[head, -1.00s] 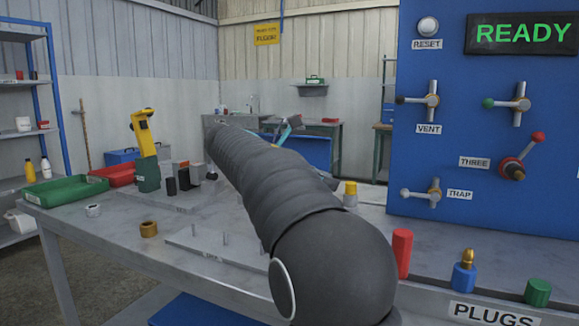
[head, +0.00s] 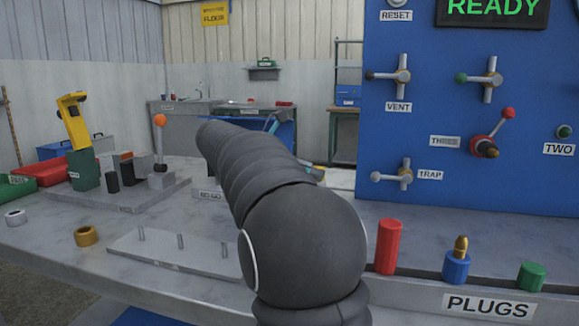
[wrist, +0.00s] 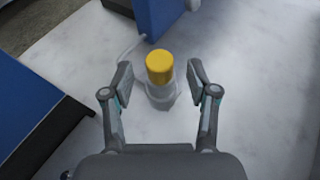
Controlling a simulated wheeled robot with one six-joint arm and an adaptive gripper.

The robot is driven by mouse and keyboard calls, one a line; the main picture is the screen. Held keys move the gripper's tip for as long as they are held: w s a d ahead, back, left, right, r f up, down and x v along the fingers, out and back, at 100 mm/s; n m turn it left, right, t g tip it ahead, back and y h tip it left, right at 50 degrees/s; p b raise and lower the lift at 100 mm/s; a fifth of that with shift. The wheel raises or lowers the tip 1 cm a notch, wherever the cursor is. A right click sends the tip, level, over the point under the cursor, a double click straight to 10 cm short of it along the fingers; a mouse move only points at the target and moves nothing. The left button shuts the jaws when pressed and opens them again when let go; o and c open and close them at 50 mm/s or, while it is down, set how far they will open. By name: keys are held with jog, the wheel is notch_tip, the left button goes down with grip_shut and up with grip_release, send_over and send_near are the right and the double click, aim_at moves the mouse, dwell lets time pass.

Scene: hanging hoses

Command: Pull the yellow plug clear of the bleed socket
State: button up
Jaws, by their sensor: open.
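The yellow plug (wrist: 159,67) shows in the wrist view as a round yellow cap, seen from above. It sits on a pale grey upright socket (wrist: 162,96) on a light grey surface. My gripper (wrist: 160,74) is open, with one finger on each side of the plug and a visible gap at both sides. I cannot tell how deep the plug sits in the socket. In the head view my dark arm covers most of that area, and I cannot make out the plug there.
A pale hose (wrist: 127,48) runs near the socket beside a blue block (wrist: 157,14). In the head view a blue valve panel (head: 440,120) stands at right. A red plug (head: 388,247), blue plug (head: 456,268) and green plug (head: 532,276) stand in front of it.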

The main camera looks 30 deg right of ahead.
jog(key=shift+x, duration=1.5)
grip_shut()
